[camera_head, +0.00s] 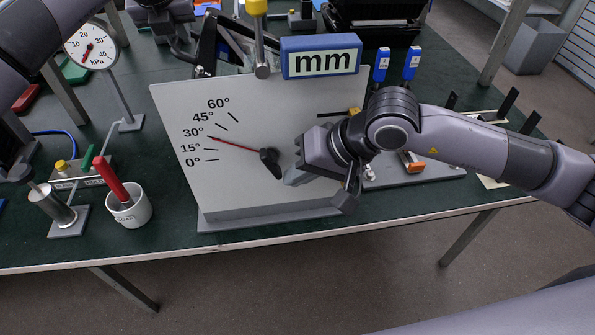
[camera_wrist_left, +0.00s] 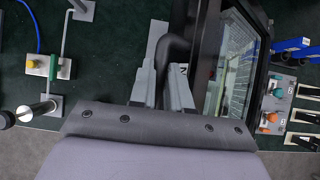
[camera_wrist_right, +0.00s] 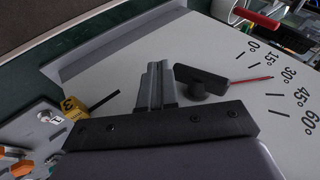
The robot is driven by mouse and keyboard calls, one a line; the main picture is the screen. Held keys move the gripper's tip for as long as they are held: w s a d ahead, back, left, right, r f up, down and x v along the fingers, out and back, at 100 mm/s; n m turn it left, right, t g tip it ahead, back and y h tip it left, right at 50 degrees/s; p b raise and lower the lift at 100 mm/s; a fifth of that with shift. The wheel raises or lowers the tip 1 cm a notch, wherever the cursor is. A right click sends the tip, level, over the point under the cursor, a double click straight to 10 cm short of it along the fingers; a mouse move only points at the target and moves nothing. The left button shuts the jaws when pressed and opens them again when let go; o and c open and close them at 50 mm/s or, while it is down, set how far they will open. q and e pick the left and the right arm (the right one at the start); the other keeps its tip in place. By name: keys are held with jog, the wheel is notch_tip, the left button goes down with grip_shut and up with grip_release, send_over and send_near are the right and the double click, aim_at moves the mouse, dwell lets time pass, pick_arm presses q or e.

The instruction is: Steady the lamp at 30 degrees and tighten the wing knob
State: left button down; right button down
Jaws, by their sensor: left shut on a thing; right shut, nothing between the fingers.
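The black floodlight (camera_wrist_left: 235,65) shows its glass face and frame in the left wrist view; in the head view it is mostly hidden behind the white angle board (camera_head: 185,105). My left gripper (camera_wrist_left: 163,88) is shut on a black curved bar (camera_wrist_left: 174,50) beside the lamp frame. The black wing knob (camera_head: 269,160) sits on the front of the board. The red pointer (camera_head: 235,145) runs from near the knob to about the 30° mark. My right gripper (camera_head: 292,180) is shut and empty, close beside the knob; a gap shows in the right wrist view (camera_wrist_right: 156,85).
A blue "mm" display (camera_head: 320,57) stands above the board. A white cup (camera_head: 130,208) with a red-handled tool, a kPa gauge (camera_head: 90,47) and a small fixture (camera_head: 80,172) stand at left. A grey plate (camera_head: 430,176) with an orange part lies at right.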

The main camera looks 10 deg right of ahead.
dwell(0.4)
jog(key=d+v, duration=0.1)
jog(key=v, duration=1)
jog(key=shift+a+r+n+h, duration=0.6)
jog(key=shift+a+r+h, duration=0.6)
jog(key=shift+a, duration=0.85)
jog(key=x, duration=0.5)
jog(key=w+x, duration=0.1)
jog(key=x, duration=0.4)
jog(key=shift+r, duration=0.25)
